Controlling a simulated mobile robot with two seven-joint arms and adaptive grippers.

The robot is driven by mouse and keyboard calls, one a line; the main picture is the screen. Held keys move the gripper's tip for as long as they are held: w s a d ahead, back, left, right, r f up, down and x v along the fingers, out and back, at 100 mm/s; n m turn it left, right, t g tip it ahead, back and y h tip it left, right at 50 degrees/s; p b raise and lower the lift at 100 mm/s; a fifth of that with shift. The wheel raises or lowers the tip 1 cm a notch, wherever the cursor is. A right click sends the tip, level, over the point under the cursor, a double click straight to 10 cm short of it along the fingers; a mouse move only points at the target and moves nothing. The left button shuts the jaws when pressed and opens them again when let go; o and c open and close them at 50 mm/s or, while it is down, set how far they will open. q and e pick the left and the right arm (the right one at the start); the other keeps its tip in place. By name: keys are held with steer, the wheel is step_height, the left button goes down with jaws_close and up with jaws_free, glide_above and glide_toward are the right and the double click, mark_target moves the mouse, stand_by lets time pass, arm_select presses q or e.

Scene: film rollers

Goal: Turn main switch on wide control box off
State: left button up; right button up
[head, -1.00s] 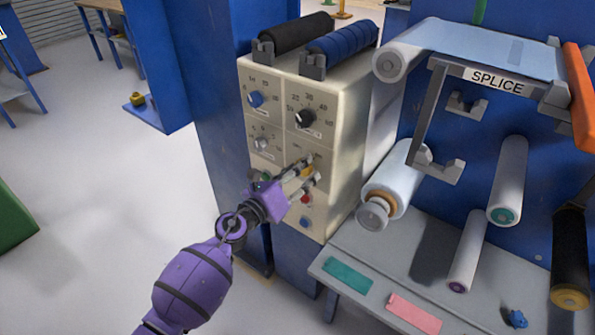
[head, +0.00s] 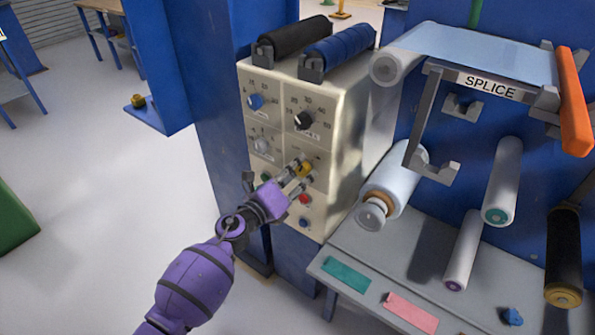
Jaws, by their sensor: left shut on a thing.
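The wide control box (head: 338,140) is a cream cabinet mounted on a blue post. Its front panel has a blue knob (head: 255,102), a black knob (head: 304,121) and a grey knob (head: 261,145). A yellow switch (head: 305,168) sits lower right on the panel, between the fingertips of my left gripper (head: 299,172). My purple left gripper is shut on this yellow switch, and its fingers partly hide it. A red button (head: 305,199) and a blue button (head: 304,223) are below; a green button (head: 266,177) is left of the fingers. My right gripper is not in view.
Black (head: 293,36) and blue (head: 338,44) rollers lie on top of the box. To the right are a SPLICE frame (head: 490,84), a white film roll (head: 392,180) and a grey shelf (head: 375,262). Open floor (head: 85,230) lies left.

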arm_select(q)
steer(key=n+p, duration=0.1)
steer(key=n, duration=0.5)
steer(key=shift+a+f+n+p, duration=0.15)
steer(key=shift+n+p, duration=0.15)
steer(key=shift+p, duration=0.1)
steer(key=n+p, duration=0.1)
steer(key=n, duration=0.2)
steer(key=shift+s+f, duration=0.1)
steer(key=shift+f, duration=0.1)
steer(key=shift+n, duration=0.4)
steer(key=shift+s+f, duration=0.1)
steer(key=shift+f, duration=0.1)
steer(key=o, duration=0.9)
steer(key=shift+o, duration=0.8)
steer(key=shift+r, duration=0.2)
